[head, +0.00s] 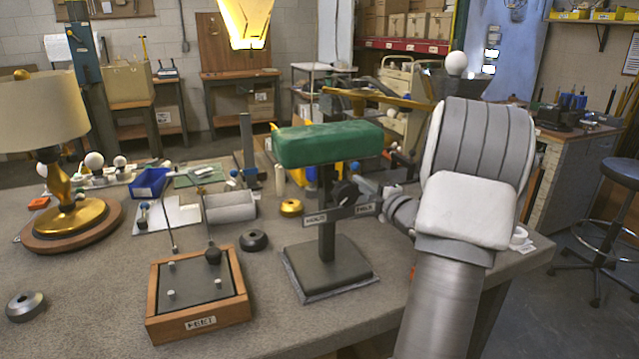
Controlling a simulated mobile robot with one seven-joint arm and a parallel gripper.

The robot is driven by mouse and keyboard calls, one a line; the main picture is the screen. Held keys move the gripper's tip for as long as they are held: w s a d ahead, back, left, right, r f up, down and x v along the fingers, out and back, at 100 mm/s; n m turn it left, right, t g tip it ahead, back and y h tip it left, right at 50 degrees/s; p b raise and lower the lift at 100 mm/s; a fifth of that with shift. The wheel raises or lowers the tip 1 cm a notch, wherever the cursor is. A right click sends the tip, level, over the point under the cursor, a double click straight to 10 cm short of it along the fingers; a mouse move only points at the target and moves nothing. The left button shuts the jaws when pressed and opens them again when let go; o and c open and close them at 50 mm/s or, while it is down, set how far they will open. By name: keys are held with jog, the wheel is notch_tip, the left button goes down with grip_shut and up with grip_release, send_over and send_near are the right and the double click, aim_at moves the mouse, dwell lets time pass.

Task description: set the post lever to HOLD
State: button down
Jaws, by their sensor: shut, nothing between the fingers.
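A post (327,225) stands on a dark square base near the middle of the table, with a green pad (327,143) on top. A cross plate on the post carries two small labels, HOLD (315,220) on the left and one on the right (365,209) that seems to read FREE. The post lever's dark round knob (346,193) shows just above the plate, right of the post. Its exact setting is unclear. My gripper (372,190) is shut and empty at the right end of the plate, close to the knob. Whether it touches the lever cannot be told.
A wooden box (197,318) with a dark pegged top stands left of the post. A brass lamp (75,215) with a beige shade is at the far left. The table front is fairly clear.

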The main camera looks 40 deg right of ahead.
aim_at(354, 170)
jog(key=shift+w+a+f+m+t, duration=0.15)
jog(key=shift+w+f+m+t, duration=0.2)
jog(key=shift+m, duration=0.25)
jog(key=shift+r, duration=0.1)
jog(key=w+d+b, duration=0.2)
jog(key=w, duration=0.8)
jog(key=shift+s+d+b, duration=0.25)
jog(key=shift+s+d, duration=0.25)
jog(key=shift+d, duration=0.3)
jog(key=shift+s+d+b, duration=0.2)
jog(key=shift+s+d, duration=0.3)
jog(key=shift+d, duration=0.25)
jog(key=shift+s+d+n+y+p, duration=0.3)
jog(key=shift+n+y+p, duration=0.15)
jog(key=shift+y, duration=0.35)
